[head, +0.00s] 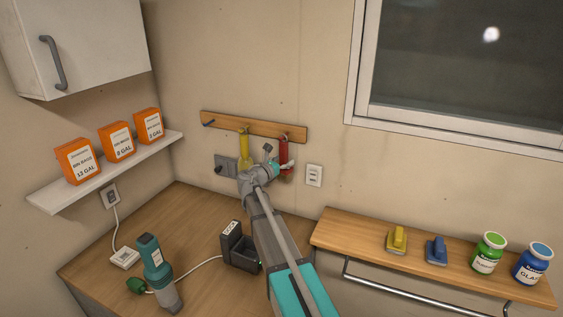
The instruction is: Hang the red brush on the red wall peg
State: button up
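The red brush (283,152) is upright against the wall, its top at the right end of the wooden peg rail (262,127). The red peg is not clearly visible there, and I cannot tell whether the brush hangs on it. My gripper (281,168) is at the brush's lower part, its teal fingertips overlapping it in the head view. The fingers are too small and partly hidden to show whether they grip the brush.
A yellow brush (244,148) hangs mid-rail, close left of my arm; the blue peg (208,123) at left is bare. A grey wall plate (226,165) and an outlet (314,175) flank my gripper. Below stand a black holder (240,248) and a teal tool (156,267).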

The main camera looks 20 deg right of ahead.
jog(key=shift+s+a, duration=0.1)
jog(key=shift+a, duration=0.05)
jog(key=shift+s+a, duration=0.35)
jog(key=shift+a, duration=0.15)
jog(key=v, duration=1)
jog(key=shift+a, duration=0.2)
jog(key=shift+s, duration=0.15)
